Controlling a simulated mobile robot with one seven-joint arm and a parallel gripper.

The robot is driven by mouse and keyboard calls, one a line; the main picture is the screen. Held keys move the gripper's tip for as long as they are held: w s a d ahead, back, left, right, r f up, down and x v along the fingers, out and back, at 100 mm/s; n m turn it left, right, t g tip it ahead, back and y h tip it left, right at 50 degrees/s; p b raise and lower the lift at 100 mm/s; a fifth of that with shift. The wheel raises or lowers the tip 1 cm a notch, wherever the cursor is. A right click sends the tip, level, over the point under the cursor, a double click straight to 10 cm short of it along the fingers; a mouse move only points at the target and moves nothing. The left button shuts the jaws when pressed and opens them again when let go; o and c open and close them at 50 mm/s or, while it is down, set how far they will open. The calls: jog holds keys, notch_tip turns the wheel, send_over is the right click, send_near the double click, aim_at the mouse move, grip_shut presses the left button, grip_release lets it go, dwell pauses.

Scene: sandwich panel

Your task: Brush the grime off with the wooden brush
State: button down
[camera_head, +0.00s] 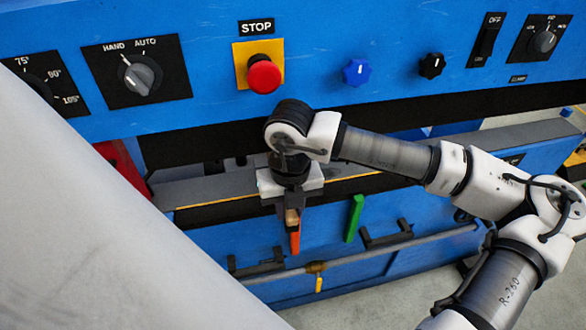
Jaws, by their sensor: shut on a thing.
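My gripper (292,222) points down in front of the lower blue panel, below the red stop button. It is shut on a small tan wooden piece, which looks like part of the wooden brush (292,216). The fingers and wrist hide most of it, and its bristles cannot be made out. An orange piece (295,242) shows just below the fingertips. I cannot tell whether it touches the brush or sits behind it. No patch of grime can be made out clearly; the arm and wrist cover part of the panel and ledge.
The red stop button (264,76), hand/auto knob (140,76), blue knob (356,72) and black knob (432,65) stick out above. A green handle (354,218) stands right of my gripper. A grey pipe (375,253) with a yellow valve lever (318,282) runs below.

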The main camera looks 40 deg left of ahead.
jog(key=s+a, duration=0.1)
jog(key=s+a+b, duration=0.1)
jog(key=s, duration=0.1)
jog(key=shift+a+f+b, duration=0.15)
jog(key=shift+b, duration=0.15)
jog(key=shift+w+d+b, duration=0.4)
jog(key=shift+w+d, duration=0.3)
jog(key=shift+w, duration=0.15)
jog(key=shift+w+d+b, duration=0.4)
jog(key=shift+w+d, duration=0.25)
jog(key=shift+w, duration=0.2)
jog(key=shift+w+d+f+b, duration=0.1)
jog(key=shift+w+d+b, duration=0.4)
jog(key=shift+w+d, duration=0.3)
jog(key=shift+w+d+b, duration=0.45)
jog(key=shift+w+d, duration=0.1)
jog(key=shift+w, duration=0.45)
